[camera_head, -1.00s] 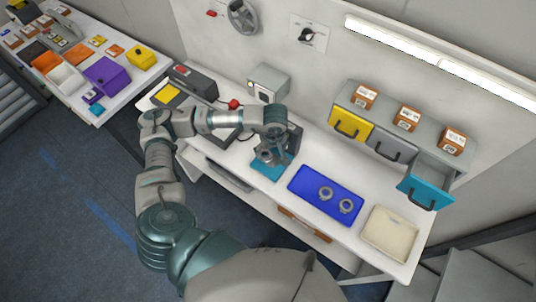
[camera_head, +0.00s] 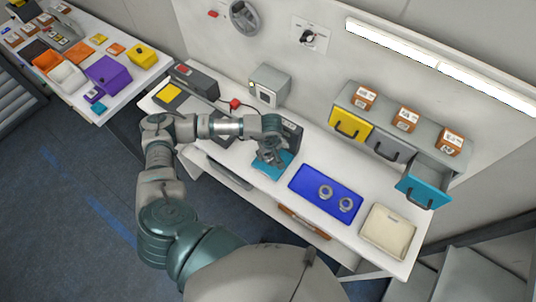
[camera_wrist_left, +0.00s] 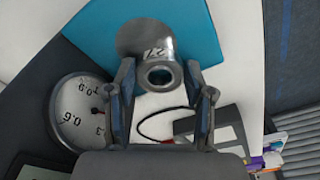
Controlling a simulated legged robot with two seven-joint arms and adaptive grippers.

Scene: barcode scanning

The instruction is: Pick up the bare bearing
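A grey metal piece with a round bore and a wider foot (camera_wrist_left: 160,48) stands on the teal pad (camera_wrist_left: 90,32) in the left wrist view. My left gripper (camera_wrist_left: 160,80) has one finger on each side of its bored end. The gaps are too narrow to tell whether the fingers touch it. In the head view my left gripper (camera_head: 268,157) is low over the teal pad (camera_head: 284,166) and hides most of the piece. Two grey ring-shaped parts (camera_head: 326,192) (camera_head: 346,205) lie in the blue tray (camera_head: 306,198). My right gripper is not in view.
A dark upright device (camera_head: 292,132) stands close behind the gripper, and a round dial (camera_wrist_left: 78,112) shows beside it in the wrist view. A cream bin (camera_head: 388,232) stands right of the tray. The teal drawer (camera_head: 424,188) is open above the table.

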